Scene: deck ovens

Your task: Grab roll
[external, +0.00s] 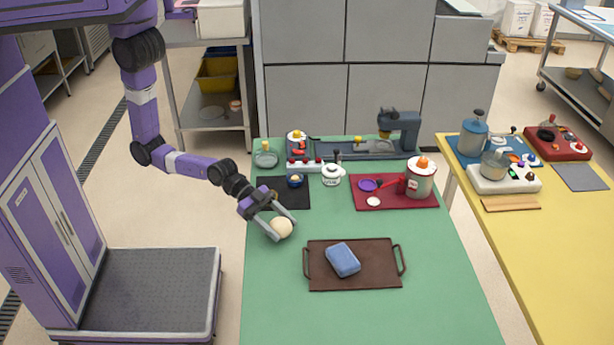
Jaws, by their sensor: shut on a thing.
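A round cream-coloured roll (282,228) is between the fingers of my gripper (281,226), near the left edge of the green table (400,325). My gripper is shut on the roll. I cannot tell whether the roll touches the tabletop or is held just above it.
A brown tray (326,277) with two handles holds a blue sponge-like block (343,259) to the right. Behind are a black mat (297,203), a white sugar pot (331,175) and a red mat (412,204) with a pot (420,180). The front of the green table is clear.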

